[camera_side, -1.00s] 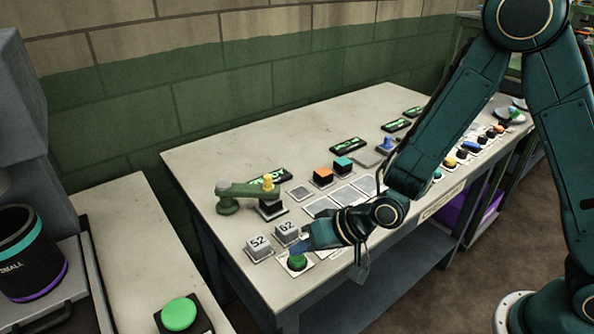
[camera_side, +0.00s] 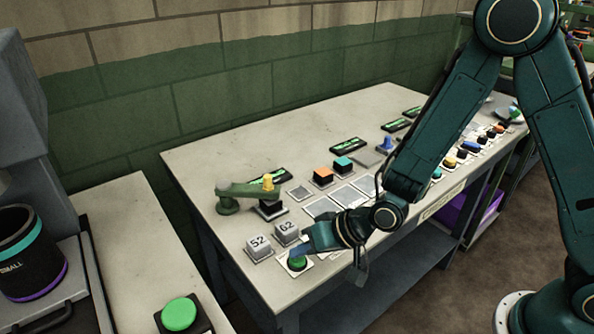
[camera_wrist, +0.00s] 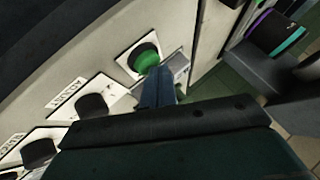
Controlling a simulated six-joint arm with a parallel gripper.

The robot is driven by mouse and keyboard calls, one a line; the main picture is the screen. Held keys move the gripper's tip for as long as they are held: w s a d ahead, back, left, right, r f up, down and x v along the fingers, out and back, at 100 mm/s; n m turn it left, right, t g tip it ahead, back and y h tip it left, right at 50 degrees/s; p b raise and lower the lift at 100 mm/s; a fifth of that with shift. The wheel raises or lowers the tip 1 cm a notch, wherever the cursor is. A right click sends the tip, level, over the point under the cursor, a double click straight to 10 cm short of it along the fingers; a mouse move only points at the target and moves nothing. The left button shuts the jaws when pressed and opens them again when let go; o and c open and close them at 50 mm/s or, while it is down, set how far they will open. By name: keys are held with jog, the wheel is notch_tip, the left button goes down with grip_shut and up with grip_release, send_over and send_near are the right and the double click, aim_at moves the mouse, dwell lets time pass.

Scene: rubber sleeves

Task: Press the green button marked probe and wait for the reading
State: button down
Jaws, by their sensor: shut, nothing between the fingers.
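A green round button (camera_side: 297,264) sits on a white plate at the front corner of the table. It also shows in the wrist view (camera_wrist: 143,58); I cannot read its marking. My gripper (camera_side: 299,251) is shut and empty, its blue fingers pointing down at this button. In the wrist view the shut fingertips (camera_wrist: 159,71) overlap the button's near edge. I cannot tell whether they press on it. A second, larger green button (camera_side: 179,314) stands on a black box on the bench at the left. No reading is legible.
Grey blocks marked 52 (camera_side: 259,247) and 62 (camera_side: 286,232) stand close behind the button. A green lever (camera_side: 248,189) lies beyond them. Black knobs (camera_wrist: 92,105) line the front edge in the wrist view. Green-lit displays (camera_side: 345,145) stand along the back. The table's back left is clear.

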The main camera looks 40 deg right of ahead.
aim_at(303, 260)
jog(key=shift+r, duration=0.85)
jog(key=shift+r, duration=0.1)
jog(key=shift+r, duration=2.4)
jog(key=s+d+r+n+h, duration=0.1)
jog(key=s+d+r+h, duration=0.1)
jog(key=s+d+r, duration=0.3)
jog(key=s+d+r+n+h, duration=0.1)
jog(key=s+d+r, duration=0.2)
jog(key=d+r, duration=0.35)
jog(key=s+d+r+g+h, duration=0.1)
jog(key=s+d+r, duration=0.1)
jog(key=s+d, duration=0.2)
jog(key=s+d+r+h, duration=0.1)
jog(key=s+d+r, duration=0.2)
jog(key=s, duration=0.7)
jog(key=shift+s+d+g, duration=0.2)
jog(key=shift+d+g, duration=0.2)
jog(key=shift+d, duration=0.05)
